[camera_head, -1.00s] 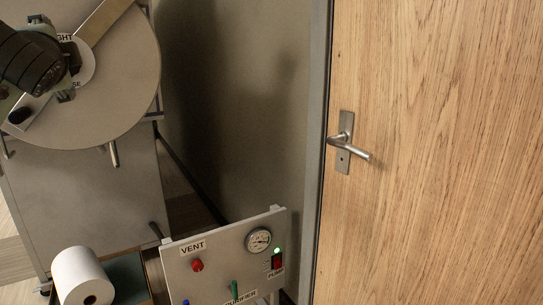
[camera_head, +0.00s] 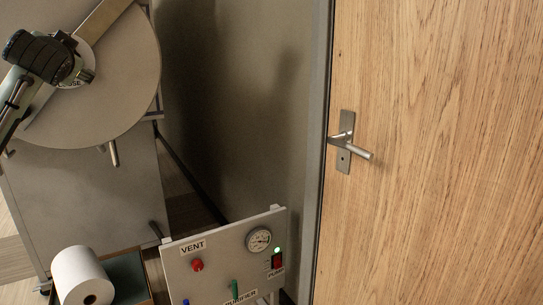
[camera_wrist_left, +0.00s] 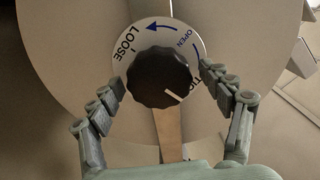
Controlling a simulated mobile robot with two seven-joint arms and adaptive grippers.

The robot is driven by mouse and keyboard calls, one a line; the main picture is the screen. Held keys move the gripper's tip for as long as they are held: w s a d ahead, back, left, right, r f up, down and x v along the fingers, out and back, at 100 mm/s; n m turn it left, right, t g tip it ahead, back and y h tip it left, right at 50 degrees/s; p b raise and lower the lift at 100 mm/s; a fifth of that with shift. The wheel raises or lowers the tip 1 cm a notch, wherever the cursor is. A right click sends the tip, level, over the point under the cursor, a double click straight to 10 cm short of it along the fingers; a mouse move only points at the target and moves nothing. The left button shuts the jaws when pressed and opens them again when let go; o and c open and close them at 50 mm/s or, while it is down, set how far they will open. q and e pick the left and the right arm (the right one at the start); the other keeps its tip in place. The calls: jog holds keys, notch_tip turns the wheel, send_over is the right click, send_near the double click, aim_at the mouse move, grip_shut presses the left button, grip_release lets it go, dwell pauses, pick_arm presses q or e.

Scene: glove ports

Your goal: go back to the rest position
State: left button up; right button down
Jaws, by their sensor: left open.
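A round grey door (camera_head: 120,90) with a diagonal bar stands at the upper left of the head view. A white dial (camera_wrist_left: 120,65) with LOOSE and OPEN lettering sits at its middle, with a black knob (camera_wrist_left: 158,76) on it. In the head view most of the dial is hidden behind my left gripper (camera_head: 78,57). In the left wrist view my left gripper (camera_wrist_left: 164,82) is open and empty. Its two fingers stand apart on either side of the knob, and I cannot tell how far they are in front of it. My right gripper is not in view.
A control panel (camera_head: 222,265) with a VENT button, gauge and PUMP switch stands at the bottom. A white roll (camera_head: 78,272) lies left of it. A wooden door (camera_head: 440,150) with a metal handle (camera_head: 358,148) fills the right. Bare wall (camera_head: 235,110) lies between.

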pick_arm(q)
jog(key=n, duration=0.6)
jog(key=shift+n, duration=0.3)
jog(key=n, duration=0.4)
jog(key=shift+s+a+r, duration=0.1)
jog(key=shift+s+a, duration=0.05)
jog(key=shift+n, duration=1)
